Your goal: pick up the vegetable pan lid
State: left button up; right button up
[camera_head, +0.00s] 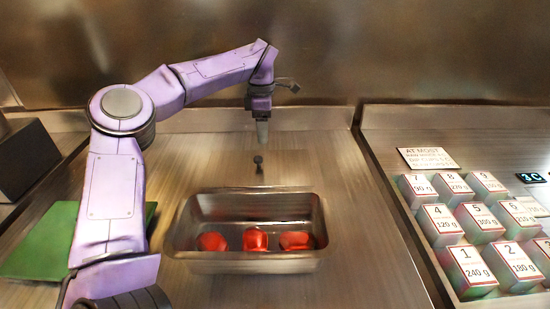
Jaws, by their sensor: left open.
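A rectangular metal pan (250,262) stands open on the steel counter, with red vegetables (255,240) inside. Behind it is a small dark knob (258,160), apparently the lid's handle. The lid's plate blends with the steel and its outline cannot be made out. My left gripper (262,136) is above and behind the pan, pointing down. It is open and empty, just above the knob with a small gap between them. My right gripper is not in view.
A green board (35,245) lies at the left, partly behind my left arm. A dark block (25,158) is farther left. Numbered weight boxes (470,270) and a sign (428,159) fill the right counter. The counter right of the pan is clear.

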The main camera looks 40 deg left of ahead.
aim_at(258, 158)
pick_arm(q)
jog(key=f, duration=0.3)
jog(key=shift+s, duration=0.25)
jog(key=s+f, duration=0.2)
jog(key=shift+s+a+f+p, duration=0.1)
jog(key=shift+s+p, duration=0.2)
jog(key=shift+p, duration=0.1)
jog(key=f, duration=0.2)
jog(key=w+f, duration=0.1)
jog(key=f, duration=0.1)
jog(key=shift+w+f+p, duration=0.15)
jog(key=shift+f+p, duration=0.15)
jog(key=shift+f, duration=0.05)
jog(key=shift+s+r, duration=0.15)
jog(key=shift+s, duration=0.25)
jog(key=shift+c, duration=1.2)
grip_shut()
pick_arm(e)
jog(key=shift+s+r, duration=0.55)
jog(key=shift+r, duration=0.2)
